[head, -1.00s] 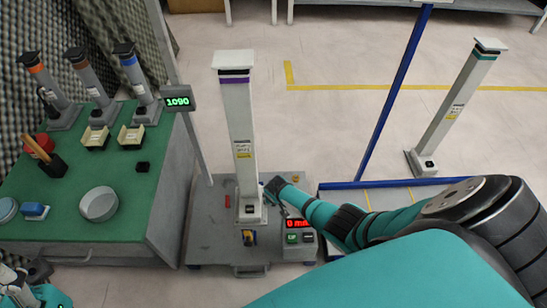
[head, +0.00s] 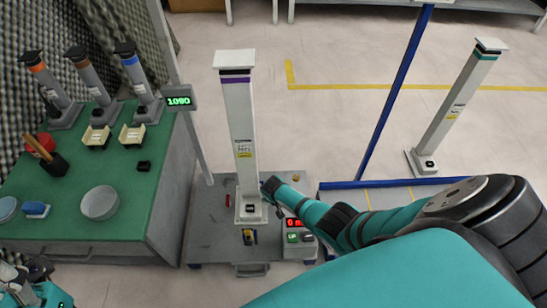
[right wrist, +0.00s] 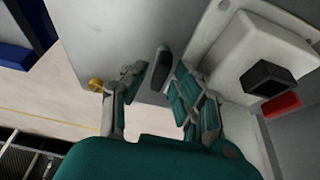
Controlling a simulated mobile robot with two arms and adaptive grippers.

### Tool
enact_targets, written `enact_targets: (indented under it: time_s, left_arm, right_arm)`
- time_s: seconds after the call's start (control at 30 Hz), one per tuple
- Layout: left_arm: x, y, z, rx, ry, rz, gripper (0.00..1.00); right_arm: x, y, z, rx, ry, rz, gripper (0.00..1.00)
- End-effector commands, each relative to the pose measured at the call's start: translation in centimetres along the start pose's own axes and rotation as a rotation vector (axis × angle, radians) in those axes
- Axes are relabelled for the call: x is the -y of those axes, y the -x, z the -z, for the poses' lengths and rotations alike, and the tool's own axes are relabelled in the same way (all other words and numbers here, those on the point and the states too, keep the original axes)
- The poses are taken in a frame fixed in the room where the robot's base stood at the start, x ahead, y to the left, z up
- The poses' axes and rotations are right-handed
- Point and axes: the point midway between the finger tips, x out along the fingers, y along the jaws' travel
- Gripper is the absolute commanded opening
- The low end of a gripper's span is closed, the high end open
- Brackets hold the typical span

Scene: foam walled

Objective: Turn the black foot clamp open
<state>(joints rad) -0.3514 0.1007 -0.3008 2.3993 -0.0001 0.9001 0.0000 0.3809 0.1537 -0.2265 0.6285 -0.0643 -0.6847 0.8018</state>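The white column with a purple band (head: 240,120) stands upright on a grey platform. Its foot (right wrist: 235,55) carries a black block (right wrist: 268,78). A dark, rounded bar (right wrist: 161,67), which looks like the black foot clamp, stands beside the foot in the right wrist view. My right gripper (right wrist: 158,78) is open, with its fingers on either side of this bar and visible gaps to it. In the head view my right gripper (head: 271,187) is just right of the column's foot, small and partly hidden. My left gripper (head: 25,272) is at the lower left corner, cut off by the edge.
A red-lit control box (head: 298,236) stands close to my right arm on the platform (head: 205,235). A green-topped bench (head: 120,185) with several columns and dishes is at left. A blue post (head: 395,95) and another white column (head: 455,110) stand at right.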

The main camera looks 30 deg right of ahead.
Motion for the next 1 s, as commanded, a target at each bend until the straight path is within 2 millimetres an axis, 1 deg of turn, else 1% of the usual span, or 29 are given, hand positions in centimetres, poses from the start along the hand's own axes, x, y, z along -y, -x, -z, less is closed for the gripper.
enact_targets:
  time_s: [0.3,0.47,0.67,0.87,1.0]
  left_arm:
    - [0.1,-0.2,0.1,-0.007,-0.003,0.001,0.40]
    - [0.1,-0.1,0.1,-0.005,-0.002,0.001,0.40]
    - [0.0,-0.1,0.1,-0.003,-0.001,0.000,0.40]
    - [0.0,-0.1,0.0,-0.002,-0.001,0.000,0.40]
    - [0.0,-0.1,0.0,-0.002,-0.001,0.000,0.40]
  right_arm:
    - [0.0,0.0,0.1,-0.001,0.002,0.000,0.37]
    - [0.0,0.5,0.0,-0.002,0.002,0.001,0.37]
    - [0.1,2.4,0.0,-0.003,0.002,0.003,0.37]
    - [0.0,5.2,0.0,-0.003,0.002,0.002,0.37]
    - [0.0,7.5,0.0,-0.002,0.002,0.002,0.37]
